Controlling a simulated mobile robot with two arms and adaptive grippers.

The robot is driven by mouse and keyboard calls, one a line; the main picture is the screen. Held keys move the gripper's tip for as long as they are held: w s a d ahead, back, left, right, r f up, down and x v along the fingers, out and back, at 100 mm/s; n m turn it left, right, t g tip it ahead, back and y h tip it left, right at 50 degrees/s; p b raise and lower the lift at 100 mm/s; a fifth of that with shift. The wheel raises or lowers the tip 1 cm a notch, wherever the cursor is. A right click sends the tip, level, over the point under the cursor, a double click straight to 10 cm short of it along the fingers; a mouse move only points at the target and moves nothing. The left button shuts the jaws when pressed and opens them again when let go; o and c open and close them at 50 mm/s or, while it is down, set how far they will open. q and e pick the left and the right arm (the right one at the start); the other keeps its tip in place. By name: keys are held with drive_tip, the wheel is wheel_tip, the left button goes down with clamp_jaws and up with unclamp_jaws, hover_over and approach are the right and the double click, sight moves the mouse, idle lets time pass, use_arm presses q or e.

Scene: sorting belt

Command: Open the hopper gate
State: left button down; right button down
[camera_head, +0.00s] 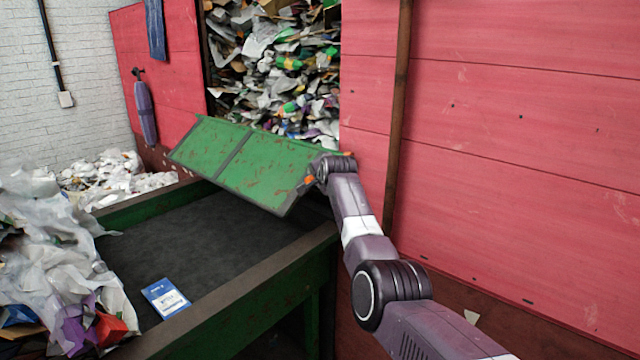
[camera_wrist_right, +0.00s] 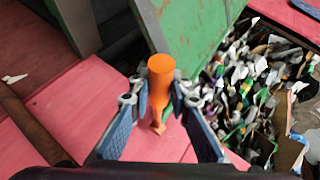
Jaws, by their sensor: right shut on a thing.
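The hopper gate (camera_head: 262,165) is a scuffed green panel with dark edges in the head view. My right gripper (camera_head: 316,174) is at the gate's right edge. In the right wrist view, the gripper's two blue-padded fingers are shut on the gate's orange handle (camera_wrist_right: 160,75). The green gate panel (camera_wrist_right: 188,35) shows just beyond the handle. My left gripper is not in view.
A dark belt (camera_head: 200,235) in a green frame runs below the gate. A blue card (camera_head: 165,298) lies on it. Waste heaps (camera_head: 60,250) stand along the left. A red wall (camera_head: 520,120) with a rusty post (camera_head: 398,110) stands close to my right arm.

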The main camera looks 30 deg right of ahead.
drive_tip(key=shift+r+p, duration=0.45)
drive_tip(key=shift+r, duration=0.35)
drive_tip(key=shift+r+m+p, duration=0.3)
drive_tip(key=shift+p, duration=0.05)
drive_tip(key=shift+r+y, duration=0.1)
drive_tip(key=shift+y, duration=0.2)
drive_tip(key=c, duration=1.8)
unclamp_jaws()
drive_tip(key=shift+o, duration=0.2)
drive_tip(key=shift+f, duration=0.2)
drive_tip(key=shift+s+r, duration=0.1)
drive_tip(key=v, duration=1.1)
drive_tip(key=shift+s+r, duration=0.2)
drive_tip(key=shift+r, duration=0.15)
